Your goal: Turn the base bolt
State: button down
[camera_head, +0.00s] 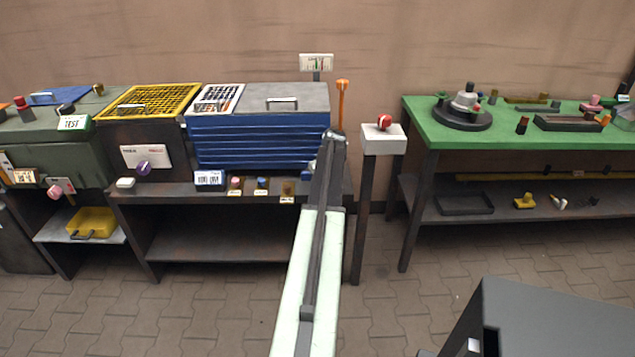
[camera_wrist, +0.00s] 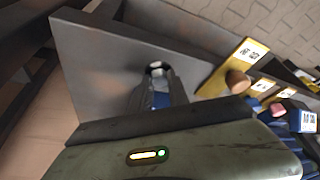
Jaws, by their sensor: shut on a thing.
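My gripper (camera_wrist: 157,88) shows in the wrist view, its jaws close together over a dark grey bench surface (camera_wrist: 95,62). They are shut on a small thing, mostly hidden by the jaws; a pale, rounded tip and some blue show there. I cannot tell for sure that it is the base bolt. In the head view my arm reaches to the right end of the bench, and the gripper's tips are hidden behind the arm. An orange upright handle (camera_head: 342,95) shows just beyond the arm.
The blue cabinet (camera_head: 258,145) stands on the bench. A white box with a red button (camera_head: 384,122) and a green table (camera_head: 455,137) stand to the right.

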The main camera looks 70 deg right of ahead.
jog(key=shift+w+n, duration=0.15)
jog(key=shift+n, duration=0.35)
jog(key=c, duration=1.3)
grip_release()
jog(key=shift+o, duration=0.2)
jog(key=shift+r, duration=0.1)
jog(key=p+v, duration=0.7)
jog(key=shift+s+r, duration=0.2)
jog(key=shift+r, duration=0.1)
jog(key=shift+d, duration=0.15)
